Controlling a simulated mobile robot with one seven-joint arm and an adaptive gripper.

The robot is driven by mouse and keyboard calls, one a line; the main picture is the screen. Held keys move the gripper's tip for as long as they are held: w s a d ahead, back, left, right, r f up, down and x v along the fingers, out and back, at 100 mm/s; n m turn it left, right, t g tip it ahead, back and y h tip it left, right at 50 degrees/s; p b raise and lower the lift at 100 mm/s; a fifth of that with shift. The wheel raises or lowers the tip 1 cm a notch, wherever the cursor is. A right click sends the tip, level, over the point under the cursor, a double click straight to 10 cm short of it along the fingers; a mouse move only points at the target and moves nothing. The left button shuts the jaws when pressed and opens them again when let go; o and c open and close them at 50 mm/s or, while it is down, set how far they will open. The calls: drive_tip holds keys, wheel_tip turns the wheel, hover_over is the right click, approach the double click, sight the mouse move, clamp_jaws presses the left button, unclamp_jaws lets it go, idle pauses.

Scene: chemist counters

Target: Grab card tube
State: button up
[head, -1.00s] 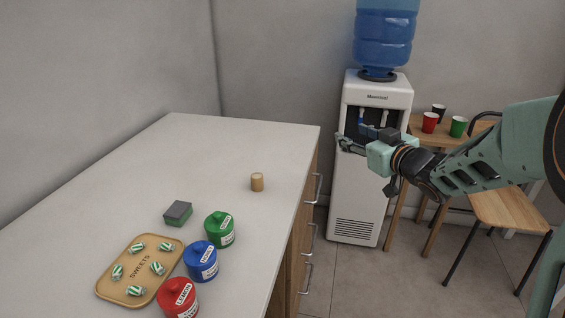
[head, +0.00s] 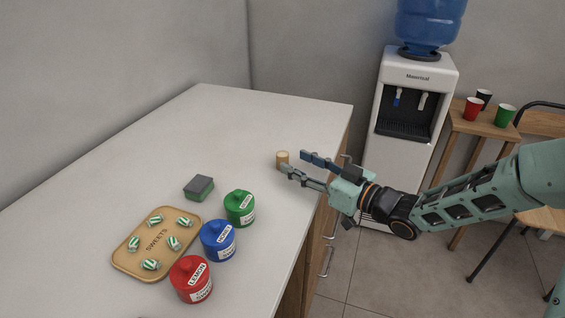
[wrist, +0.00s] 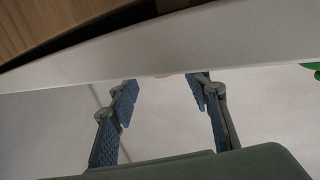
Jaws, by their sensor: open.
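The card tube (head: 282,158) is a small tan cylinder standing upright on the white counter near its right edge. My gripper (head: 294,163) is open, just to the right of the tube in the head view, with its fingers pointing toward it. The nearer fingertip slightly overlaps the tube's lower part in that view; I cannot tell whether they touch. In the wrist view my gripper (wrist: 162,88) shows two spread fingers with nothing held between them.
Green (head: 239,208), blue (head: 218,241) and red (head: 191,280) lidded jars line the counter's nearer right side. A sweets tray (head: 124,262) and a grey-green sponge (head: 199,187) lie left of them. The far counter is clear. A water cooler (head: 413,80) stands beyond the counter.

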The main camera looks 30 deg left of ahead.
sight(287, 161)
drive_tip(key=x, duration=0.1)
drive_tip(key=b+x, duration=0.1)
drive_tip(key=x, duration=0.2)
drive_tip(key=shift+s+a+f, duration=0.15)
drive_tip(key=shift+s+a, duration=0.05)
drive_tip(key=shift+a, duration=0.2)
drive_tip(key=shift+w+a, duration=0.2)
drive_tip(key=shift+a, duration=0.2)
drive_tip(key=shift+c, duration=0.6)
drive_tip(key=c, duration=0.8)
